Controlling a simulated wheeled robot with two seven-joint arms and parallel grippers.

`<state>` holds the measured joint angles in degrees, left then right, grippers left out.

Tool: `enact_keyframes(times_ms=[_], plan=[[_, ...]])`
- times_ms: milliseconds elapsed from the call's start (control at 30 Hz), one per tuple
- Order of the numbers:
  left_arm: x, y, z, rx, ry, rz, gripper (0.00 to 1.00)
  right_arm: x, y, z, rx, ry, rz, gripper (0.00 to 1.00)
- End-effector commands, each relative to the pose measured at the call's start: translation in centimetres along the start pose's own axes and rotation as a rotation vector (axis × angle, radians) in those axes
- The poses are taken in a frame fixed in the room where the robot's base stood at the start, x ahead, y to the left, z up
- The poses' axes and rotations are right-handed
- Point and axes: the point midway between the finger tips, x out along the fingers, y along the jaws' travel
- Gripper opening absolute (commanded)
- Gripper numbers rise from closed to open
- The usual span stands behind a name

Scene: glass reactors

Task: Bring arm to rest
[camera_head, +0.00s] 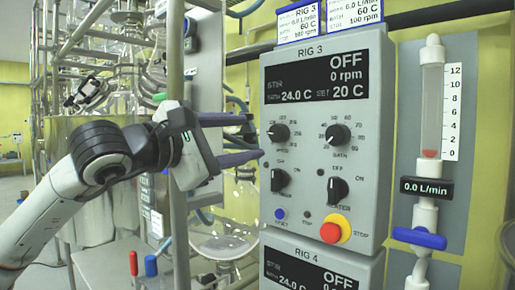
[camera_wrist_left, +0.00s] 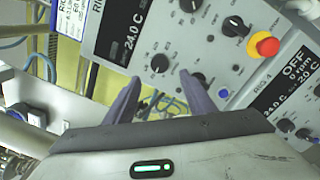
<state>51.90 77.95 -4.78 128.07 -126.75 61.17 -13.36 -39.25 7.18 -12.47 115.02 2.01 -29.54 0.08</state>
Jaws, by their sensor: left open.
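My left arm (camera_head: 60,200) comes in from the left in the head view. Its gripper (camera_head: 252,137) is open and empty, with two dark fingers pointing right toward the left edge of the RIG 3 control panel (camera_head: 375,200). In the left wrist view the open fingers (camera_wrist_left: 160,90) reach toward the panel's knobs, with nothing between them. Whether a fingertip touches the panel cannot be told. My right gripper is not in view.
The RIG 3 panel reads OFF, 0 rpm, and has several black knobs and a red emergency button (camera_head: 331,233). A flowmeter (camera_head: 431,100) with a blue valve handle (camera_head: 419,238) stands at right. Glass reactors and metal posts (camera_head: 180,240) crowd the left. A RIG 4 panel (camera_head: 310,275) lies below.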

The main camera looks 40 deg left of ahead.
Motion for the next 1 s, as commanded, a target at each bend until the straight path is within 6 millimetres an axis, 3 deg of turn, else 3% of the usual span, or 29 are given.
enact_keyframes(times_ms=[200,800,867,933,1000], plan=[[-1.8,-0.1,-0.1,0.000,0.002,0.000,0.50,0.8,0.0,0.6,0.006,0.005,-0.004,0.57],[-1.8,-0.2,0.0,-0.006,-0.003,-0.008,0.50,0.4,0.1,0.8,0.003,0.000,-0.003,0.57],[-1.4,-1.1,0.1,-0.026,-0.016,-0.036,0.50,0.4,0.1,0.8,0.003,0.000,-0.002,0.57],[-0.5,-3.4,0.4,-0.078,-0.045,-0.105,0.50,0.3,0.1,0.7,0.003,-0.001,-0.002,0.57],[0.7,-7.0,0.9,-0.173,-0.094,-0.217,0.50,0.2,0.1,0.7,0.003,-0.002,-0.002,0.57]])
